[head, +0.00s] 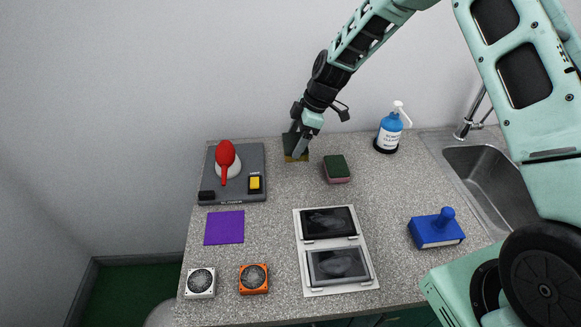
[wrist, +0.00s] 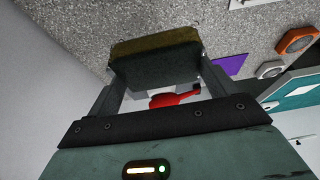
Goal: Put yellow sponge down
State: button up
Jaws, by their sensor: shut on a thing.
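The yellow sponge (head: 298,158), with a dark scouring side, is between the fingers of my gripper (head: 297,143) at the back of the counter, near the wall. In the wrist view the sponge (wrist: 155,60) fills the space between the two fingertips, its dark face toward the camera and its yellow part at the far edge. My gripper (wrist: 153,85) is shut on it. The sponge is at or just above the counter surface; I cannot tell whether it touches.
Right of my gripper lies a red sponge with a green top (head: 336,169). A blue pump bottle (head: 390,130) stands by the sink (head: 495,180). A grey board (head: 210,188) with a red-handled tool (head: 226,158) is at left. Free counter lies in front of my gripper.

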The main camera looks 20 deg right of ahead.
jog(key=shift+s, duration=0.1)
jog(key=shift+f+p, duration=0.3)
jog(key=shift+f, duration=0.1)
notch_tip(320, 180, down, 9)
jog(key=p, duration=0.3)
jog(key=shift+r, duration=0.1)
jog(key=o, duration=0.7)
